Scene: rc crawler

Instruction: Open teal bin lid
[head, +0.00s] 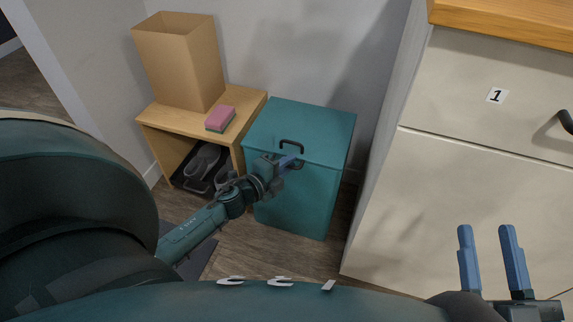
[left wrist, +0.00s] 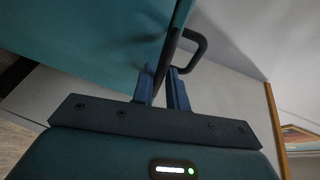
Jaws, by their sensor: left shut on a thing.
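The teal bin (head: 290,205) stands on the floor beside a low wooden bench. Its flat lid (head: 315,123) lies down on the bin and looks closed. A black loop handle (head: 291,143) is near the lid's front edge. My left gripper (head: 291,160) is at the front of the lid by this handle. In the left wrist view, the blue fingers of my left gripper (left wrist: 163,80) are on either side of the dark handle bar (left wrist: 192,45) and shut on it. My right gripper (head: 488,230) is open and empty, in front of the white cabinet.
The wooden bench (head: 245,103) at left carries an open cardboard box (head: 180,65) and a pink and green sponge (head: 220,118). Shoes (head: 203,162) sit beneath it. The white cabinet (head: 440,150) with a drawer marked 1 stands close on the bin's right. A wall is behind the bin.

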